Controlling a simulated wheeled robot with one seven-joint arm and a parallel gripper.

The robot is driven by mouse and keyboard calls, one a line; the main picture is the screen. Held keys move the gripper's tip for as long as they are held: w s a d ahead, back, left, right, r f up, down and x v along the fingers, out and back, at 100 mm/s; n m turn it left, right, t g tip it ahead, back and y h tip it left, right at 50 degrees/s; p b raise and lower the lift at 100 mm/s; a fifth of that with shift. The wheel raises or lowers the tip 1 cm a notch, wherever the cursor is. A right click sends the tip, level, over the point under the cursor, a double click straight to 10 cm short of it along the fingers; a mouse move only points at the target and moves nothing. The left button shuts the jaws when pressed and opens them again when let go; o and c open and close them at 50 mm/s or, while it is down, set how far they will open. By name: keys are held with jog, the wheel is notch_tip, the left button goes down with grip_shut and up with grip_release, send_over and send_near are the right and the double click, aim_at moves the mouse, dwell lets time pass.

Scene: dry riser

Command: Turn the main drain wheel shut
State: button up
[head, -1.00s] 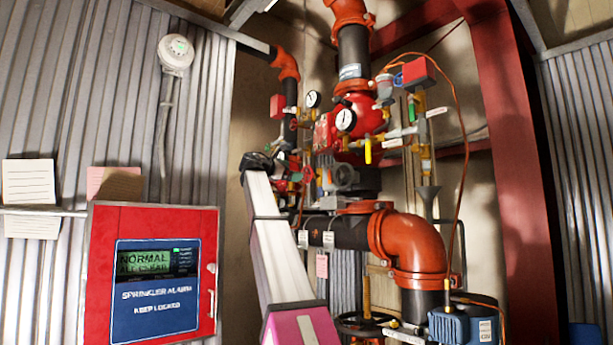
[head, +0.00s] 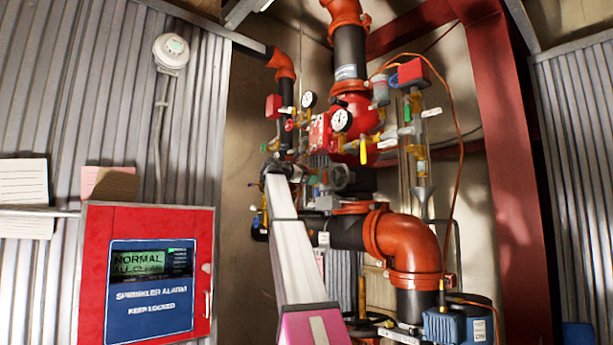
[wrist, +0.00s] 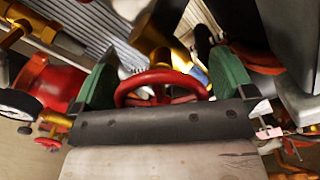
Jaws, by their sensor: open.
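A red handwheel (wrist: 162,84) lies between the two green fingers of my gripper (wrist: 163,66) in the wrist view. The fingers are open, one to each side of the wheel's rim. I cannot tell whether either one touches it. A brass-coloured stem (wrist: 158,58) shows behind the wheel. No label on the wheel is readable. In the head view my arm reaches into the left side of the riser pipework, and its links hide the gripper and the wheel.
Gauges (head: 341,120), a yellow-handled valve (head: 363,151) and a red valve body (head: 352,108) crowd close to the right of my arm. An orange elbow pipe (head: 405,243) stands lower right. A red alarm cabinet (head: 95,270) is at left. A red steel column (head: 505,150) rises at right.

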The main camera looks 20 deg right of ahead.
jog(key=c, duration=0.8)
